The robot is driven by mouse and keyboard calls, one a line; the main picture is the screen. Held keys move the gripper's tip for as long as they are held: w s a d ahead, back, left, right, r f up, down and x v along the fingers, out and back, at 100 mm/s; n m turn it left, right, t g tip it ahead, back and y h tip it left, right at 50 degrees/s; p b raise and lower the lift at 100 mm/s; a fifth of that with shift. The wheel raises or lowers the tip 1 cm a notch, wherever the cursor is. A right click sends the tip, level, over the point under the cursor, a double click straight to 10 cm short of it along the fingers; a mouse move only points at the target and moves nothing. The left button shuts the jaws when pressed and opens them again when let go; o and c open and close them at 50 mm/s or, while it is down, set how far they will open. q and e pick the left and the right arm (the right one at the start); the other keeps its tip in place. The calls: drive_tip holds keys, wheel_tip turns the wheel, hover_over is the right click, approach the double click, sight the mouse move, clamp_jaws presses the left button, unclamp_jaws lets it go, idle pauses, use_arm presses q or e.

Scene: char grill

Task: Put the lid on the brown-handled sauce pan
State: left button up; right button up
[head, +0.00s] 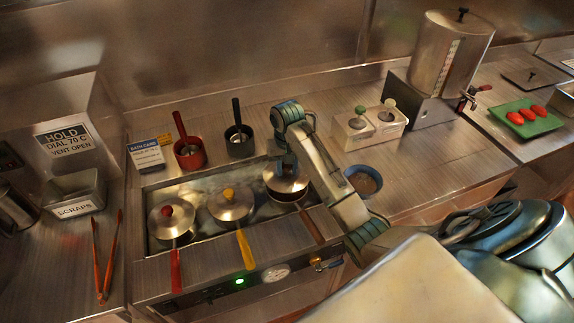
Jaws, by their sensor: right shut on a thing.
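The brown-handled sauce pan (310,226) sits at the right end of the sunken well, its handle pointing toward the front right. A silvery lid (286,187) is over the pan's mouth, roughly level. My right gripper (287,170) points down from above and is shut on the lid, at its top. The gripper hides the lid's knob. I cannot tell whether the lid's rim rests fully on the pan. My left gripper is not in view.
A yellow-handled pan (245,248) and a red-handled pan (175,270), both lidded, stand left in the well (152,188). Red (190,156) and black (240,144) pots stand behind. A blue bowl (364,180) and a white two-jar holder (350,137) are close to my right arm.

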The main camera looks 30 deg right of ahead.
sight(287, 174)
drive_tip(key=shift+s+a+f, duration=0.1)
drive_tip(key=shift+s+f, duration=0.05)
drive_tip(key=shift+f, duration=0.45)
drive_tip(key=shift+w+f, duration=0.2)
drive_tip(key=shift+f, duration=0.7)
drive_tip(key=shift+d+f, duration=0.2)
drive_tip(key=shift+f, duration=0.4)
drive_tip(key=shift+a+f, duration=0.1)
drive_tip(key=shift+f, duration=0.1)
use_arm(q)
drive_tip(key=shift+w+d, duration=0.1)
use_arm(e)
drive_tip(key=shift+f, duration=0.2)
drive_tip(key=o, duration=1.1)
drive_tip(key=shift+c, duration=0.2)
